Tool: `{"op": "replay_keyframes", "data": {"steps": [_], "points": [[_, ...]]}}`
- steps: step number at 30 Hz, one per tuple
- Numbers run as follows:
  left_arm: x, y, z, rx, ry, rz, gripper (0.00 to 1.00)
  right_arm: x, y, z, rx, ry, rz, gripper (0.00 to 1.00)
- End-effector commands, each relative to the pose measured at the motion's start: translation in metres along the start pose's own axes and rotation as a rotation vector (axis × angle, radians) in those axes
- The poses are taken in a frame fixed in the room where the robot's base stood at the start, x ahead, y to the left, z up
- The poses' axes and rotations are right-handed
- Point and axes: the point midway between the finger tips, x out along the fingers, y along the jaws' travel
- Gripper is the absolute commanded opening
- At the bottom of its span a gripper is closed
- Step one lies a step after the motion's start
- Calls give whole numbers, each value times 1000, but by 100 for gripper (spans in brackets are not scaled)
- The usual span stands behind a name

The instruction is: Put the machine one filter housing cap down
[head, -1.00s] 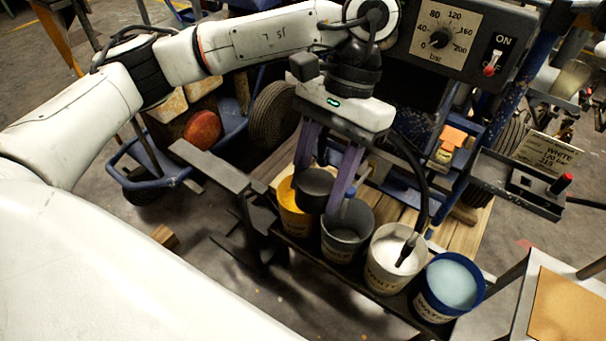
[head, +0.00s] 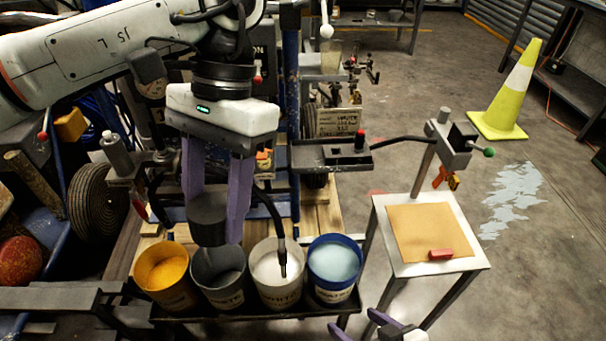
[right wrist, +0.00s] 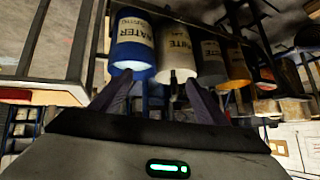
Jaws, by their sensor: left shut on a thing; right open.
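My left gripper (head: 213,202) is shut on a dark grey, round filter housing cap (head: 207,222). The cap hangs upright between the purple fingers, in front of or above the grey bucket (head: 218,272); the exact height cannot be told. My right gripper (head: 360,322) shows at the bottom edge of the head view, open and empty. In the right wrist view its fingers (right wrist: 158,88) are apart, with the buckets beyond them. The machine behind my left arm is partly hidden, and I cannot make out the filter housing.
A yellow paint bucket (head: 163,272), a white one (head: 275,270) and a blue water bucket (head: 334,262) stand beside the grey one on a dark rack. A hose dips into the white bucket. A small table (head: 430,230) bears a red block (head: 440,254). A cone (head: 508,95) stands behind.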

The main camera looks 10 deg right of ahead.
Motion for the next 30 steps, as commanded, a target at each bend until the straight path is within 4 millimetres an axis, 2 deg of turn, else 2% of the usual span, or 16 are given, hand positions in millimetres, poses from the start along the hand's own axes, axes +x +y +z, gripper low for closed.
{"op": "replay_keyframes", "data": {"steps": [1, 5, 6, 8, 9, 11, 15, 18, 21, 25, 27, 30], "points": [[0, 0, 0, 0, 0, 0, 21, 5, 0, -33, 8, 31, -31, 68], [0, 0, 0, -1, 0, 1, 21, 7, -11, -109, 25, 78, -153, 68], [0, 0, 0, -1, 0, 1, 21, 4, -17, -132, 22, 89, -198, 68], [0, 0, 0, -1, 0, 1, 21, -4, -28, -166, 11, 106, -267, 68], [0, 0, 0, -1, 0, 1, 21, -11, -35, -187, -3, 118, -315, 68], [0, 0, 0, -1, 0, 1, 21, -25, -48, -218, -32, 133, -389, 68], [0, 0, 0, -1, 0, 1, 21, -72, -81, -278, -140, 161, -567, 68], [0, 0, 0, -1, 0, 1, 21, -115, -104, -309, -251, 172, -691, 68], [0, 0, 0, -1, 0, 1, 21, -158, -123, -327, -373, 173, -797, 68], [0, 0, 0, -1, 0, 1, 21, -202, -138, -334, -512, 166, -894, 68], [0, 0, 0, -1, 0, 1, 21, -219, -142, -334, -566, 160, -927, 68], [0, 0, 0, -1, 0, 1, 21, -233, -146, -333, -615, 154, -956, 68]]}}
